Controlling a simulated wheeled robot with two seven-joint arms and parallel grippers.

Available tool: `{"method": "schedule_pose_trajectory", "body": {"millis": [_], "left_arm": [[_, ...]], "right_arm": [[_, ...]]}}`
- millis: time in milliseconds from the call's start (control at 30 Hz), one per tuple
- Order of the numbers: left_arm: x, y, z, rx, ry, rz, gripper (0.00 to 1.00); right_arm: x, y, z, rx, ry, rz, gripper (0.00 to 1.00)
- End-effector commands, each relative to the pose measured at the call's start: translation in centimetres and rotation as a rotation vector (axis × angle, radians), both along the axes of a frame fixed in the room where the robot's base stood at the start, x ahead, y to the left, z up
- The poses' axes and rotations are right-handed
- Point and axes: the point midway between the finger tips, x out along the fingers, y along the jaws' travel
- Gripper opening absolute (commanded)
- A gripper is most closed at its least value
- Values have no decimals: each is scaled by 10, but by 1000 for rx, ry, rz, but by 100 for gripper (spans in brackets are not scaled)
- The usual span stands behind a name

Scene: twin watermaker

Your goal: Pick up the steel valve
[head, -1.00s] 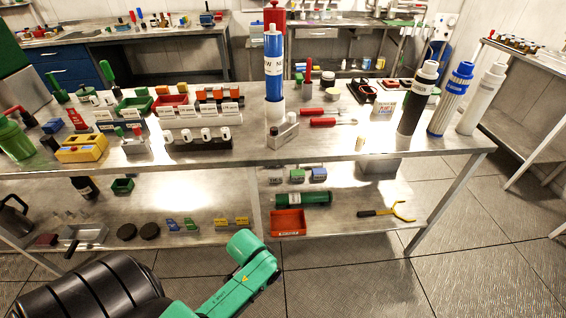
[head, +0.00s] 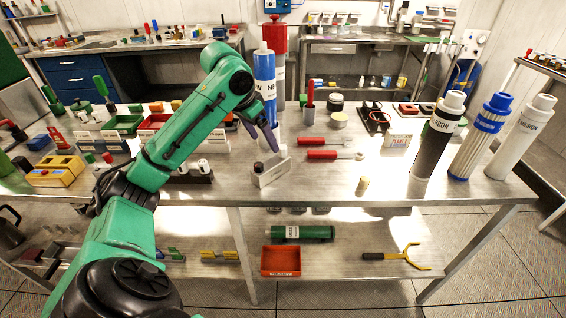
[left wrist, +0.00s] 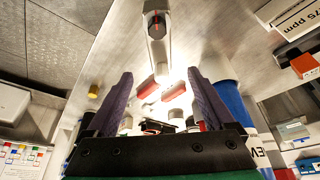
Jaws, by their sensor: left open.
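A low steel block with a dark knob on top, likely the steel valve (head: 272,174), stands on the bench's front middle. In the left wrist view what looks like the same steel valve (left wrist: 156,50) lies beyond my fingertips, pale grey with a dark round top bearing a red mark. My left gripper (head: 266,138) is above and just behind it in the head view, pointing down. Its two dark fingers (left wrist: 159,76) are spread with nothing held between them. The gripper and valve look apart. My right gripper is not in view.
Blue (head: 264,82) and red (head: 280,45) cylinders stand close behind my left gripper. Two red-handled tools (head: 322,155) lie right of the valve. Black (head: 437,135), blue-white and white cylinders stand at the right. The bench's front right is mostly clear.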

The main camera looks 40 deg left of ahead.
Motion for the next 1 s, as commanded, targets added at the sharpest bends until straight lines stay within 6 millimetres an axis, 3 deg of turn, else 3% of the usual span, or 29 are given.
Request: {"method": "schedule_pose_trajectory", "body": {"millis": [133, 267, 367, 567, 833, 1000], "left_arm": [[14, -3, -38, -2, 4, 0, 88], [23, -4, -60, -1, 1, 0, 88], [27, -4, -72, -2, 2, -1, 88], [39, -3, -107, -2, 2, -1, 88], [42, -4, -115, 1, -1, -2, 88], [42, -4, -115, 1, -1, -2, 22]], "right_arm": [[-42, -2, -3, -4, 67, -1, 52], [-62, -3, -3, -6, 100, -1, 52], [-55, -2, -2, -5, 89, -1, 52], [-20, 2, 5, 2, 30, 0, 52], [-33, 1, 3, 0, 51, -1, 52], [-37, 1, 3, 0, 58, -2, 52]]}}
